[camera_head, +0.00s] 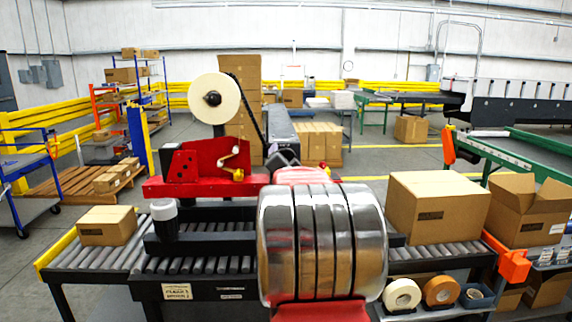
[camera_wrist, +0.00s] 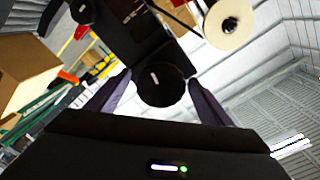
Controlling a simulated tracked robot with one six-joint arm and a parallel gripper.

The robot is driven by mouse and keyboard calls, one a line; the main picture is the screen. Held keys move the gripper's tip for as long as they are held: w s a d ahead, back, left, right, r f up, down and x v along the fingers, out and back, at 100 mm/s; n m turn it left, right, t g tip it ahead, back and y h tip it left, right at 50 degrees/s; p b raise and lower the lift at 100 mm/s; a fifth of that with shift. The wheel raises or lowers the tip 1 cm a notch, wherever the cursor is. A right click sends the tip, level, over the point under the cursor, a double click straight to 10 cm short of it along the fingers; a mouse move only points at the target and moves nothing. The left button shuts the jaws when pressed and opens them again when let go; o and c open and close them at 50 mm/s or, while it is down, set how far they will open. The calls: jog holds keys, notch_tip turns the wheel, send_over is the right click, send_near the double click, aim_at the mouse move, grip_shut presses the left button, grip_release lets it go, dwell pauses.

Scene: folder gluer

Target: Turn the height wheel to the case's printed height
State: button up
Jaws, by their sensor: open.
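A black round knob (camera_wrist: 161,87) with a white mark, which looks like the height wheel, sits between the two fingers of my gripper (camera_wrist: 160,78) in the wrist view. The fingers are apart, one on each side of it; I cannot tell whether they touch it. A second dark knob (camera_wrist: 83,11) shows at the top left. In the head view my shiny arm covers the middle of the red-headed machine (camera_head: 205,165), so the wheel is not clear there. A large brown case (camera_head: 438,205) stands on the rollers at right; its dark print is too small to read.
A smaller carton (camera_head: 107,226) sits on the left rollers (camera_head: 90,255). An open carton (camera_head: 530,208) stands at far right. A white tape roll (camera_head: 214,98) rises above the machine. Loose rolls (camera_head: 402,294) lie on a front shelf. A small placard (camera_head: 177,291) is unreadable.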

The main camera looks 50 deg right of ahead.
jog(key=shift+a, duration=0.1)
jog(key=v, duration=1.3)
jog(key=shift+s+a, duration=0.2)
jog(key=shift+a, duration=0.05)
jog(key=shift+f, duration=0.15)
jog(key=w+a+f+n+y, duration=0.1)
jog(key=a+f+n+y, duration=0.2)
jog(key=a, duration=0.6)
jog(key=w+a+f+n+y, duration=0.1)
jog(key=a+f+n+y, duration=0.15)
jog(key=a, duration=0.65)
jog(key=w+a+f+n+y, duration=0.2)
jog(key=a+n+y, duration=0.15)
jog(key=a, duration=0.55)
jog(key=s+a+f+n+g+y, duration=0.2)
jog(key=s+a+f+n, duration=0.3)
jog(key=s+a, duration=0.3)
jog(key=s+a+f+n+g+y, duration=0.2)
jog(key=s+a+f+n, duration=0.3)
jog(key=s+a, duration=0.4)
jog(key=a+g, duration=0.1)
jog(key=a, duration=0.2)
jog(key=shift+a+g+y, duration=0.3)
jog(key=shift+a+g, duration=0.1)
